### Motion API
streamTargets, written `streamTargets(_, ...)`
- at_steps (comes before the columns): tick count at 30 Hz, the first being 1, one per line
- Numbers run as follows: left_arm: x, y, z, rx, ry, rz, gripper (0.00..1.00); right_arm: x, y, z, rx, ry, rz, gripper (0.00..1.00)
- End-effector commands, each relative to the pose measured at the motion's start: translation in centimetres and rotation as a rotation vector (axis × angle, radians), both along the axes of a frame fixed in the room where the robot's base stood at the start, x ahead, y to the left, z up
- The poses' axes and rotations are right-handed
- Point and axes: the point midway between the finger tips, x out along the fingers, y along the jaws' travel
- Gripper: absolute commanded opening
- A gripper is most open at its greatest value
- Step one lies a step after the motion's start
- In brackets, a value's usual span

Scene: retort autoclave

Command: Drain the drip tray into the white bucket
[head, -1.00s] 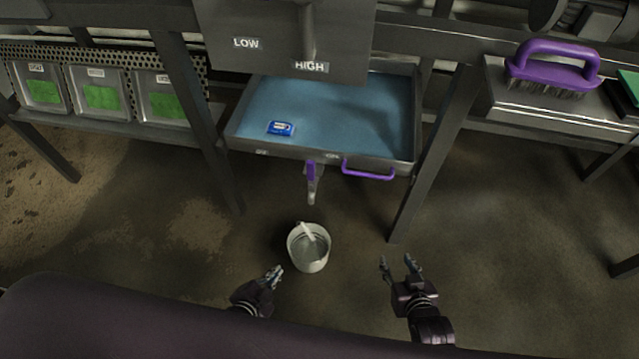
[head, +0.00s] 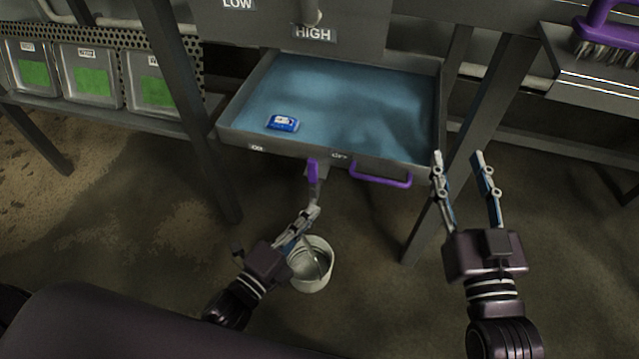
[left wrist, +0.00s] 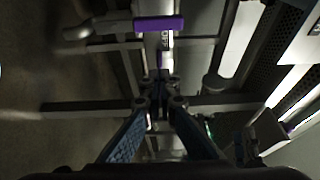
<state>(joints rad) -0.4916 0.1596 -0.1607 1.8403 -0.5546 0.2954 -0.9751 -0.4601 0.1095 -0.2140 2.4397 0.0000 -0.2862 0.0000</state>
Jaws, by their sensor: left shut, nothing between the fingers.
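The drip tray (head: 237,137) holds blue liquid, with a small blue object (head: 282,123) at its left. A purple valve lever (head: 312,170) sits at its front, above a grey spout (head: 316,190); the lever also shows in the left wrist view (left wrist: 160,23). The white bucket (head: 312,284) stands upright on the floor below. My left gripper (head: 312,212) is shut and empty, just below the spout and above the bucket's rim, hiding part of both. In the left wrist view its fingertips (left wrist: 160,82) are together. My right gripper (head: 458,154) is open and empty, right of the tray.
A purple handle (head: 380,177) is on the tray's front, right of the valve. Table legs (head: 457,160) stand either side of the tray. Bins with green contents (head: 92,85) are at left. A purple brush (head: 603,32) lies at upper right. The floor right of the bucket is clear.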

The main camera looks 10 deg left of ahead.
Motion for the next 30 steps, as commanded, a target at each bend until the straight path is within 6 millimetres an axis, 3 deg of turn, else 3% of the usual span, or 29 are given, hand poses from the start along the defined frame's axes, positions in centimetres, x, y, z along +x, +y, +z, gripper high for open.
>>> streamTargets(13, 0.8, -0.3, -0.1, -0.002, 0.001, 0.0, 0.0, 0.0, 0.1, 0.7, 0.009, -0.033, 0.002, 0.4)
streamTargets(20, 4.4, -1.7, -0.1, -0.002, -0.002, 0.0, 0.0, -0.7, 0.4, 4.1, 0.051, -0.194, 0.012, 0.4)
streamTargets(30, 9.7, -3.8, -0.1, -0.001, -0.001, 0.0, 0.0, -3.6, 0.3, 9.8, 0.132, -0.479, 0.027, 0.4)
